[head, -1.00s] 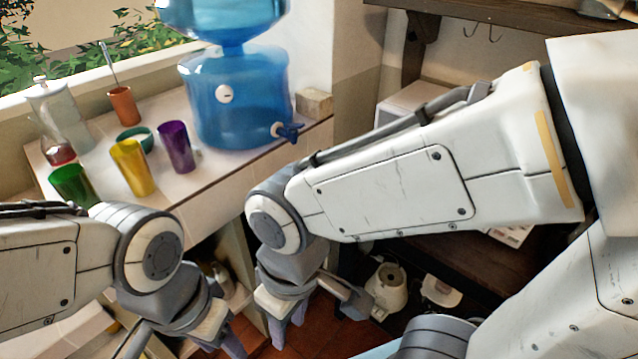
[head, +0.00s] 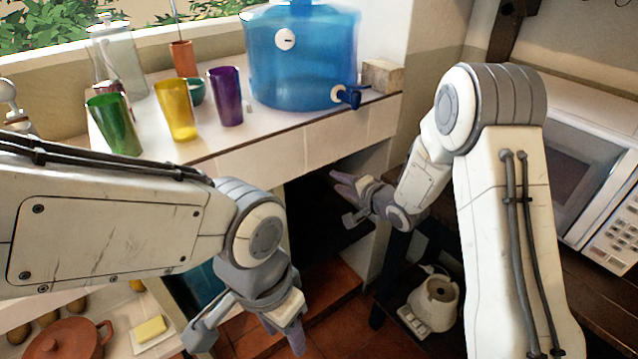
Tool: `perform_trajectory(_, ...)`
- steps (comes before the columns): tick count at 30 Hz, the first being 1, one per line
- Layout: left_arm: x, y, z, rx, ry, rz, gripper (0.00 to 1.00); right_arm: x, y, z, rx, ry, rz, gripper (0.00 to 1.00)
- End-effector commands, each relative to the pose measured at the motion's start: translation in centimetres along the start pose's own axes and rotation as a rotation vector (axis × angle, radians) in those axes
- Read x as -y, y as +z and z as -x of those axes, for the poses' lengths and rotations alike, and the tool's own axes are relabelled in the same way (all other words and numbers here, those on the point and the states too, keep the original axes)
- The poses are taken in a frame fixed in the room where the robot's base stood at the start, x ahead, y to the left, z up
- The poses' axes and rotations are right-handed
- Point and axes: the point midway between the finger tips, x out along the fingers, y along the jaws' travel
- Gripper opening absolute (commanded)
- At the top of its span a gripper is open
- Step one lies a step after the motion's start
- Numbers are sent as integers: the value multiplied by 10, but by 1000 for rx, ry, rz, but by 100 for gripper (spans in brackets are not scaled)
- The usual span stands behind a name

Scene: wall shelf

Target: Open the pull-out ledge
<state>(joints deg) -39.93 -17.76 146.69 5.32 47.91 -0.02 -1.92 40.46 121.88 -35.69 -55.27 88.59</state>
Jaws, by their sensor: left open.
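I cannot make out the pull-out ledge for certain. A tiled counter (head: 270,158) runs along the wall, with a dark opening (head: 318,218) under its right part. My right gripper (head: 345,197) is at this opening, below the counter's front edge, pointing left. My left gripper (head: 250,342) is open and empty, pointing down in front of the lower cabinet.
On the counter stand a green cup (head: 113,124), a yellow cup (head: 176,110), a purple cup (head: 224,97) and a blue water dispenser (head: 300,65). A microwave (head: 560,165) is at right, a kettle (head: 433,300) below. A pot (head: 68,338) is at lower left.

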Motion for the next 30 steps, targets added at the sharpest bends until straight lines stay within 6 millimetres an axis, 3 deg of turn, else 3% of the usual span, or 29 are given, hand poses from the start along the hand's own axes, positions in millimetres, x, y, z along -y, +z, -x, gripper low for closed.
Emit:
perform_trajectory(1, 0, 0, -7, 0, 0, 0, 50, -12, -3, -4, 7, -38, -59, 39)
perform_trajectory(8, 1, 0, -10, 0, 0, 0, 50, -14, -6, -13, 44, -143, -194, 39)
perform_trajectory(21, 1, 0, -10, 0, 0, 0, 50, -3, -2, -86, 45, -145, -194, 39)
perform_trajectory(30, 1, 0, -10, 0, 0, 0, 50, 1, -3, -110, 43, -145, -194, 39)
